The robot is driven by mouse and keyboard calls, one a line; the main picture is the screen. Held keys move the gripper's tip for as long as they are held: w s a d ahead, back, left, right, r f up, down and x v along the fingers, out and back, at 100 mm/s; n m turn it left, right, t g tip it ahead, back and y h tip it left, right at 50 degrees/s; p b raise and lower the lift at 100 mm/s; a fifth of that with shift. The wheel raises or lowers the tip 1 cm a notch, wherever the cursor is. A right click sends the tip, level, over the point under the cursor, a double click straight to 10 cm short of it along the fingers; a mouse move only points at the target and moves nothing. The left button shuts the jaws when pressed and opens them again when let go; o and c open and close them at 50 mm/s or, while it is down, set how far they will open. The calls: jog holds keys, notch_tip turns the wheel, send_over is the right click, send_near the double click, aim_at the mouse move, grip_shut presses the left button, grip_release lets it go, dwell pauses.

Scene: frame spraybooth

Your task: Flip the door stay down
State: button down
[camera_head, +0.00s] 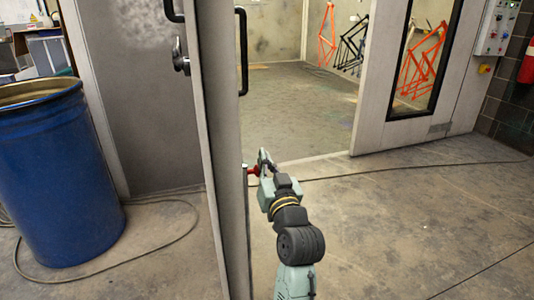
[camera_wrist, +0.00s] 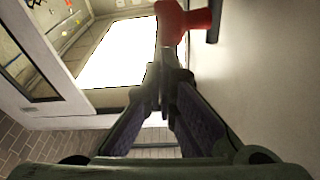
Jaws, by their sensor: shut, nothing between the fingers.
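The door stay shows as a small red piece (camera_head: 253,171) low on the right face of the near grey door (camera_head: 226,150). In the wrist view its red end (camera_wrist: 186,20) is at the top, with a dark bar (camera_wrist: 214,18) beside it against the pale door face (camera_wrist: 265,70). My gripper (camera_head: 264,158) is beside the stay, close to the door. In the wrist view my gripper's fingertips (camera_wrist: 165,80) are together and empty, just below the red end in the picture. I cannot tell if they touch it. The stay's lower part is hidden in the head view.
A blue drum (camera_head: 55,180) stands left of the door, with a cable (camera_head: 130,258) on the floor. Another door panel with a window (camera_head: 420,60) is at the right. Bicycle frames (camera_head: 352,45) hang inside the booth. The concrete floor (camera_head: 400,230) at right is mostly clear.

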dwell(0.3)
notch_tip(320, 180, down, 5)
jog(key=b, duration=0.4)
notch_tip(320, 180, up, 4)
jog(key=p, duration=0.4)
jog(key=b+v, duration=0.3)
jog(key=v, duration=0.6)
jog(key=shift+s+d, duration=0.2)
jog(key=shift+d, duration=0.15)
